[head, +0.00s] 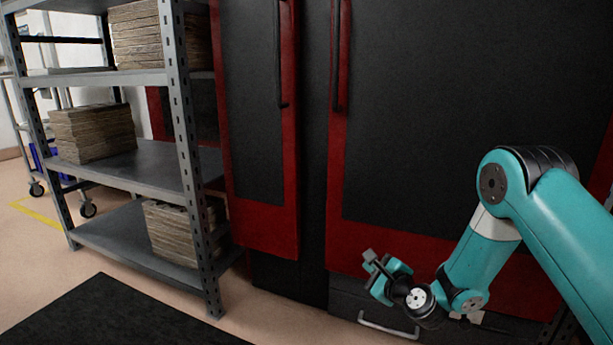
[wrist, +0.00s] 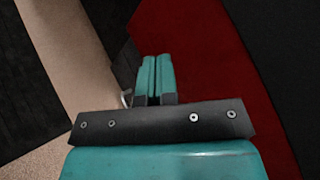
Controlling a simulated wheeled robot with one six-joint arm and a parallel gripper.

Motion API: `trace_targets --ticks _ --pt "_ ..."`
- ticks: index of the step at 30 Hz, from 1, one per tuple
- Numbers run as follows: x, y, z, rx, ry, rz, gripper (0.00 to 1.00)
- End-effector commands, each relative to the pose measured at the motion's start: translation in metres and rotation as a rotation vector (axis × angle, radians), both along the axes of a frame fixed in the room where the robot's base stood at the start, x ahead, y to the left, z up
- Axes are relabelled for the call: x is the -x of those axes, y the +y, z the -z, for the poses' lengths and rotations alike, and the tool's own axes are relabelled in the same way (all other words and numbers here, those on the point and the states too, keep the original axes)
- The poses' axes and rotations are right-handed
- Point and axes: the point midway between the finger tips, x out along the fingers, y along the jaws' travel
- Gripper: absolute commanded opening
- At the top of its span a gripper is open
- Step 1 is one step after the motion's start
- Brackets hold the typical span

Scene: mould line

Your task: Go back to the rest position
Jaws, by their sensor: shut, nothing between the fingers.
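My gripper (head: 372,262) is in the lower right part of the head view, at the end of my teal arm. It is in front of the lower part of a red and black cabinet (head: 365,235). In the wrist view my gripper's two teal fingers (wrist: 155,78) lie side by side, shut with nothing between them. The red of the cabinet (wrist: 205,60) shows to their right in that view. I cannot tell how far the fingers are from the cabinet's face.
A grey metal shelf unit (head: 185,130) with stacks of brown boards (head: 93,133) stands on the left. A black mat (head: 105,315) lies on the floor in front of it. A low handle (head: 388,328) is close below my gripper. A wheeled cart (head: 88,210) stands behind the shelf.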

Motion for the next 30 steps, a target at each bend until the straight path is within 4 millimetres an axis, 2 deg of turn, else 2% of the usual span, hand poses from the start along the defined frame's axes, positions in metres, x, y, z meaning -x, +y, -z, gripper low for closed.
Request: trace_targets --ticks 1,3,5,8,12,15,18,21,27,29,30 --pt "0.006 0.018 -0.044 0.103 -0.017 -0.106 0.0" --pt "0.023 0.04 -0.084 0.264 -0.036 -0.262 0.0" --pt "0.043 0.056 -0.116 0.4 -0.058 -0.396 0.0" --pt "0.084 0.074 -0.165 0.622 -0.109 -0.618 0.0" --pt "0.154 0.082 -0.222 0.914 -0.196 -0.934 0.0" --pt "0.21 0.077 -0.255 1.098 -0.266 -1.157 0.0" --pt "0.259 0.066 -0.276 1.238 -0.328 -1.352 0.0" --pt "0.3 0.052 -0.291 1.339 -0.379 -1.515 0.0" --pt "0.368 0.023 -0.313 1.474 -0.47 -1.794 0.0" --pt "0.387 0.014 -0.318 1.503 -0.494 -1.873 0.0" --pt "0.39 0.012 -0.329 1.506 -0.498 -1.893 0.0"
